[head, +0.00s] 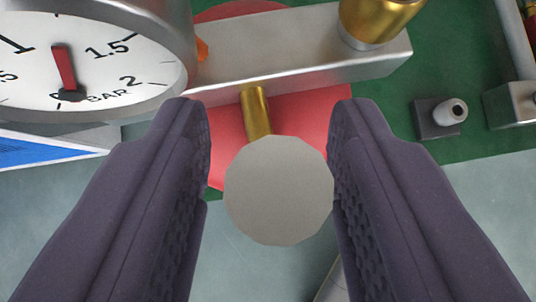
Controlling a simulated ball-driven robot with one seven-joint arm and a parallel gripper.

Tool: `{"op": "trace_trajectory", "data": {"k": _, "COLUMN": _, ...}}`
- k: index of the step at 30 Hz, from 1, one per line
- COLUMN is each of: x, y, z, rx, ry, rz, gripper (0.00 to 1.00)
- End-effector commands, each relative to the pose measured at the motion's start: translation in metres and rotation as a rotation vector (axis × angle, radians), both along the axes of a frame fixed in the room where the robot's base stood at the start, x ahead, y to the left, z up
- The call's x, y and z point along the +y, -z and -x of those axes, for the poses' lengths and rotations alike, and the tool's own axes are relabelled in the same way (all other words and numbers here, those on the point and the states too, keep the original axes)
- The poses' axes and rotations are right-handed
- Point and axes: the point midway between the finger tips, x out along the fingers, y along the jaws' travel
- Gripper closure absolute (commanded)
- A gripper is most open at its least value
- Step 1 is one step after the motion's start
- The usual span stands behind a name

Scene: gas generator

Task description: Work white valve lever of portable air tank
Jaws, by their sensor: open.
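My gripper (268,112) is open, with its two dark, ridged fingers on either side of a pale grey round piece (278,190). This piece faces me end-on and sits at the end of a brass stem (256,110) under a metal block (300,45). It lies between the fingers, close to the right one, and contact cannot be made out. I cannot tell whether it is the white valve lever. A small white cylindrical piece (451,112) on a dark mount stands to the right, outside the fingers. A red surface (300,105), perhaps the tank, shows behind the stem.
A round pressure gauge (85,60) with a red needle fills the upper left, close to the left finger. A brass fitting (378,18) stands on the metal block at top. Metal parts (512,103) are at the right edge. Grey floor (480,210) lies below the green surface.

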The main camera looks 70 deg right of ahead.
Motion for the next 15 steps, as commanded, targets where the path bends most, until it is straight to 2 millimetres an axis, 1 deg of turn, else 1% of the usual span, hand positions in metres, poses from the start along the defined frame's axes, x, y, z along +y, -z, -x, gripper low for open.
{"op": "trace_trajectory", "data": {"k": 4, "x": 0.008, "y": -0.009, "z": 0.003, "rx": -0.001, "ry": -0.001, "rz": 0.0, "gripper": 0.57}}
{"op": "trace_trajectory", "data": {"k": 12, "x": 0.039, "y": -0.045, "z": 0.02, "rx": -0.001, "ry": -0.003, "rz": -0.001, "gripper": 0.57}}
{"op": "trace_trajectory", "data": {"k": 15, "x": 0.046, "y": -0.052, "z": 0.024, "rx": -0.001, "ry": -0.002, "rz": 0.0, "gripper": 0.57}}
